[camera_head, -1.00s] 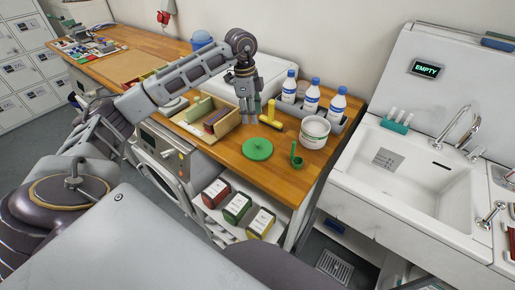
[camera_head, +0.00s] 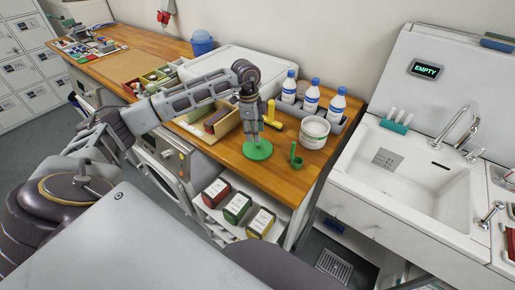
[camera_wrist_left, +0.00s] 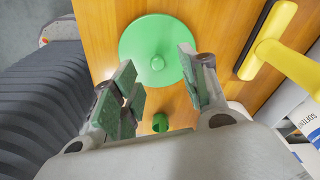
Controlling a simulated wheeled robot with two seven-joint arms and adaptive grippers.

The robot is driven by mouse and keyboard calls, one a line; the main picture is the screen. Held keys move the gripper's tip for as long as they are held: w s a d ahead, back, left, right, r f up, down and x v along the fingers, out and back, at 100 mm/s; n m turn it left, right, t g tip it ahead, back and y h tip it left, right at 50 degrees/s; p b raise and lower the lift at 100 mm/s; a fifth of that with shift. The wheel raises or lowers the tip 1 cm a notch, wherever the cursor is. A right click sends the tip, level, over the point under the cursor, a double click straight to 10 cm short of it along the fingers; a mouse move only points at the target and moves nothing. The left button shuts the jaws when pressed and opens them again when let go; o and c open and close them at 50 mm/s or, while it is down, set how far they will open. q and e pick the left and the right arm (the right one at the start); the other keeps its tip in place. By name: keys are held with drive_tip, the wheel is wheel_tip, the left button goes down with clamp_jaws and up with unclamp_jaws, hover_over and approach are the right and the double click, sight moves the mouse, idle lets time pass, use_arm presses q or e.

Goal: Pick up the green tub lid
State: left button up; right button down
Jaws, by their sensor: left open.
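The green tub lid (camera_head: 258,150) lies flat on the wooden worktop, a round disc with a small knob in its middle. In the left wrist view the lid (camera_wrist_left: 150,38) shows just beyond my fingers, with its knob (camera_wrist_left: 157,63) in line with the gap between them. My left gripper (camera_head: 253,140) points down just over the lid in the head view. It is open and empty, with green pads on the fingers, also seen in the left wrist view (camera_wrist_left: 160,88). The fingers hide part of the lid in the head view. My right gripper is not in view.
A white tub (camera_head: 314,131) and several blue-capped bottles (camera_head: 311,98) stand behind right. A wooden box (camera_head: 221,124) is at left. The counter's front edge is close.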

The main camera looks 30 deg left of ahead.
sight(257, 146)
use_arm(q)
drive_tip(key=shift+s+d+f+p, duration=0.1)
drive_tip(key=shift+d+f+p, duration=0.2)
drive_tip(key=shift+f, duration=0.6)
drive_tip(key=shift+d+f, duration=0.15)
drive_tip(key=shift+f, duration=0.7)
drive_tip(key=shift+d+f, duration=0.1)
drive_tip(key=shift+f, duration=0.7)
clamp_jaws()
